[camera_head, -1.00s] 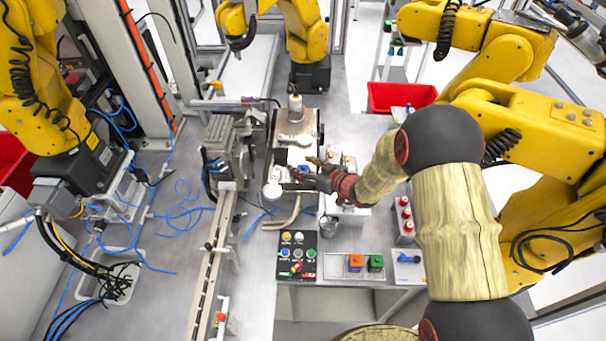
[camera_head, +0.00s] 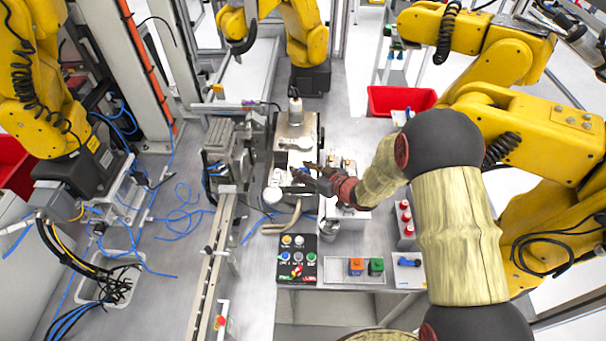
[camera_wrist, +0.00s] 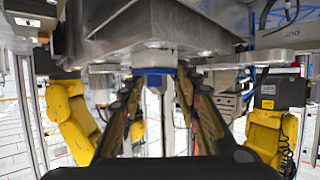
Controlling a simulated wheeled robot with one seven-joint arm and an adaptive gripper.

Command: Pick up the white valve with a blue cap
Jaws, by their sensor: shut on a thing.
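The white valve with a blue cap is mostly hidden in the head view, where a small bit of blue (camera_head: 305,170) shows by my fingertips. In the wrist view its blue cap (camera_wrist: 156,72) sits between the tips of my fingers, with a pale round part (camera_wrist: 152,57) just above it in the picture. My gripper (camera_head: 304,171) reaches in from the right, low beside the metal fixture. In the wrist view my gripper (camera_wrist: 158,80) has a finger on each side of the cap and is shut on it. The rest of the valve cannot be made out.
The metal fixture (camera_head: 295,128) stands close behind my gripper, and its plate hangs over the wrist view (camera_wrist: 150,30). A white round cap (camera_head: 272,195) and a metal cup (camera_head: 329,228) are near.

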